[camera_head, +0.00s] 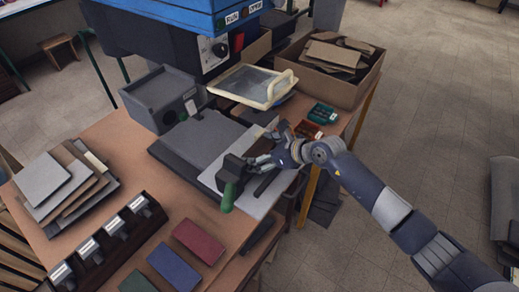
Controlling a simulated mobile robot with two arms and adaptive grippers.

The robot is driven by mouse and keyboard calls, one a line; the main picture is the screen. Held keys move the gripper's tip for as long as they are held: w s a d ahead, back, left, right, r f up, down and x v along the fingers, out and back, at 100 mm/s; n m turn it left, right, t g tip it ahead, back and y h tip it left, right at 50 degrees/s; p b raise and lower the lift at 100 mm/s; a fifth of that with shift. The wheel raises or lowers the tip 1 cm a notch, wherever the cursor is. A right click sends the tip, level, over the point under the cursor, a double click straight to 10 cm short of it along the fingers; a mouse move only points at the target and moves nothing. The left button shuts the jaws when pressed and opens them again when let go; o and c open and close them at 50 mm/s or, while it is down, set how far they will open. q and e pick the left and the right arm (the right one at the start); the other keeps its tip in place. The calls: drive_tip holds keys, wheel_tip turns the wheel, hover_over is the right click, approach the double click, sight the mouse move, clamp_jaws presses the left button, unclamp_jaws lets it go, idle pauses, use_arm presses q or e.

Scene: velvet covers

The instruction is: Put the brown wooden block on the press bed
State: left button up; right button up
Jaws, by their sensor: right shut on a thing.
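My right gripper (262,161) reaches in from the right over the light grey plate (256,202) at the table's right edge. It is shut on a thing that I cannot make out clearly. A dark tool with a green handle (228,197) is right at its fingertips, and I cannot tell whether that is what it holds. A dark grey flat bed (196,142), which looks like the press bed, lies left of the gripper and looks bare. I cannot pick out the brown wooden block. My left gripper is not in view.
A blue-topped machine (165,22) stands behind, with a cream-framed screen (252,86) and a cardboard box (328,83) beside it. Stacked boards (52,182) and a dark rack (108,250) are at the left. Red (198,241) and blue (174,267) covers lie in front.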

drive_tip(key=shift+f, duration=0.1)
drive_tip(key=o, duration=1)
drive_tip(key=shift+c, duration=0.2)
drive_tip(key=b+v, duration=0.2)
drive_tip(key=v, duration=1)
